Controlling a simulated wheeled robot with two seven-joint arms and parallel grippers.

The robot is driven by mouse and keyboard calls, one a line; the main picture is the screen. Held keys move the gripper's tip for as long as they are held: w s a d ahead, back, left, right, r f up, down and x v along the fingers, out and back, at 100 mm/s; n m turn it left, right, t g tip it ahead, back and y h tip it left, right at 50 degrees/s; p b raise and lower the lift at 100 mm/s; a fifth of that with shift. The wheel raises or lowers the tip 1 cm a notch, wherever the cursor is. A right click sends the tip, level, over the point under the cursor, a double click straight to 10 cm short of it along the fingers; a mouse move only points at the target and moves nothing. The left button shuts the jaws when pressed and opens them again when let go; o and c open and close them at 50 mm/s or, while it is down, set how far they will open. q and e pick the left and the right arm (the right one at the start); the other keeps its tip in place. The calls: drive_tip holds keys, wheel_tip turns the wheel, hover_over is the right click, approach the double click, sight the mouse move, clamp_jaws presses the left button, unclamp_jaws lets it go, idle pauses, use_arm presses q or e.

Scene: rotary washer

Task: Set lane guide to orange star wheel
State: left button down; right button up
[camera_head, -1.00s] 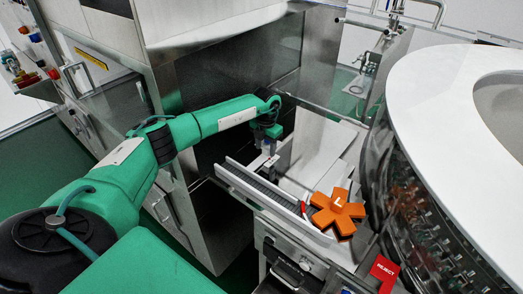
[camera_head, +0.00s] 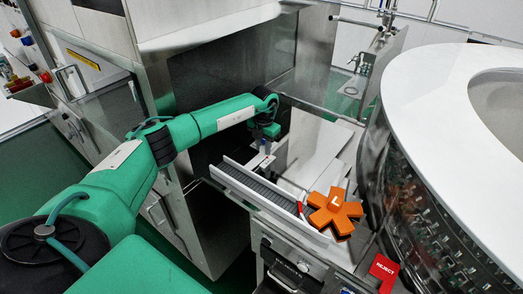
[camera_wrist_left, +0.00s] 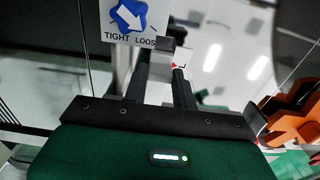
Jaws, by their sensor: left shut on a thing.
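The orange star wheel (camera_head: 335,212), marked with a white L, lies flat at the right end of a short conveyor with pale side rails (camera_head: 268,204). Its orange edge also shows at the right of the left wrist view (camera_wrist_left: 291,118). A white plate with a red pointer (camera_wrist_left: 178,66) is just beside the block. I cannot tell which part of the lane guide this block is. My right gripper is out of view.
A red REJECT box (camera_head: 383,270) stands in front of the star wheel. The large round washer (camera_head: 440,110) fills the right side. A steel cabinet (camera_head: 190,85) stands behind my left arm.

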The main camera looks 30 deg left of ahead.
use_arm(q)
drive_tip(key=shift+w+r, duration=0.1)
drive_tip(key=shift+w, duration=0.05)
drive_tip(key=c, duration=1.2)
unclamp_jaws()
drive_tip(key=shift+w, duration=0.1)
drive_tip(key=shift+o, duration=0.4)
drive_tip(key=shift+w+f, duration=0.15)
drive_tip(key=shift+f, duration=0.05)
drive_tip(key=shift+s+r, duration=0.1)
drive_tip(key=shift+s, duration=0.1)
